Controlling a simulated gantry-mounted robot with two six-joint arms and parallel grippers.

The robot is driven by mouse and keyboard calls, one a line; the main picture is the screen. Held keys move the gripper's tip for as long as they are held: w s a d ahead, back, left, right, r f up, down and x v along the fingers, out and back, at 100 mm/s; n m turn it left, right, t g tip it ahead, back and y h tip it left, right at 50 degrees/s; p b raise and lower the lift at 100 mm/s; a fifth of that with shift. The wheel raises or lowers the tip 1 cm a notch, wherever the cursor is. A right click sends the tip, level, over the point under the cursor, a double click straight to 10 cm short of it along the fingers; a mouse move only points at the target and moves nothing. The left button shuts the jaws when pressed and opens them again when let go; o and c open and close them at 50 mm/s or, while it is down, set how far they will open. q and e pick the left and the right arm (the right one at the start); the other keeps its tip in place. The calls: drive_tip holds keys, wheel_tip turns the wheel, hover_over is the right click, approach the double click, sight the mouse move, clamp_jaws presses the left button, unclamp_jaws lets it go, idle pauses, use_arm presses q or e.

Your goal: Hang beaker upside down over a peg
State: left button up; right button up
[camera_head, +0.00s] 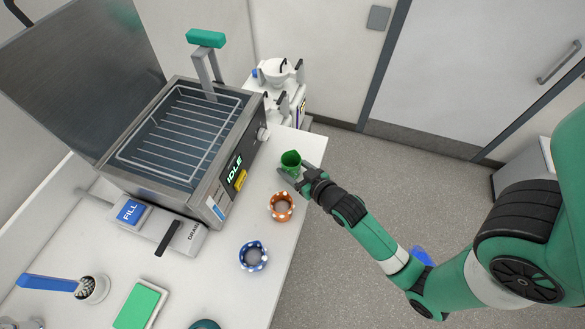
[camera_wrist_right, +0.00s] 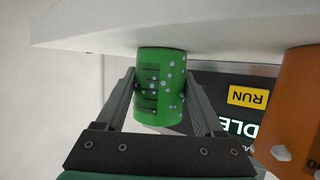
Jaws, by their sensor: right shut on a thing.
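The green beaker (camera_head: 291,160) stands at the bench's right edge, mouth up in the head view. It also shows in the right wrist view (camera_wrist_right: 160,80), with white spots and dark graduation marks. My right gripper (camera_head: 303,177) is shut on its sides, one finger on each side in the right wrist view (camera_wrist_right: 165,98). The beaker is at the bench surface; I cannot tell if it touches. A white stand (camera_head: 292,98) with dark peg-like parts is behind, beyond the bath. My left gripper is not in view.
An orange beaker (camera_head: 281,207) and a blue beaker (camera_head: 253,256) stand along the bench edge nearby. A metal water bath (camera_head: 205,195) with a display reading IDLE is to the left. A brush (camera_head: 48,284) and a green-topped pad (camera_head: 140,305) lie in front.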

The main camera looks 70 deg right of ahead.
drive_tip(key=shift+f, duration=0.1)
drive_tip(key=o, duration=1.3)
drive_tip(key=shift+o, duration=0.2)
drive_tip(key=shift+s+r, duration=0.1)
drive_tip(key=shift+r, duration=0.2)
drive_tip(key=p+v, duration=0.1)
drive_tip(key=v, duration=1)
drive_tip(key=shift+s+a+p, duration=0.25)
drive_tip(key=shift+s+p, duration=0.05)
drive_tip(key=shift+p, duration=0.1)
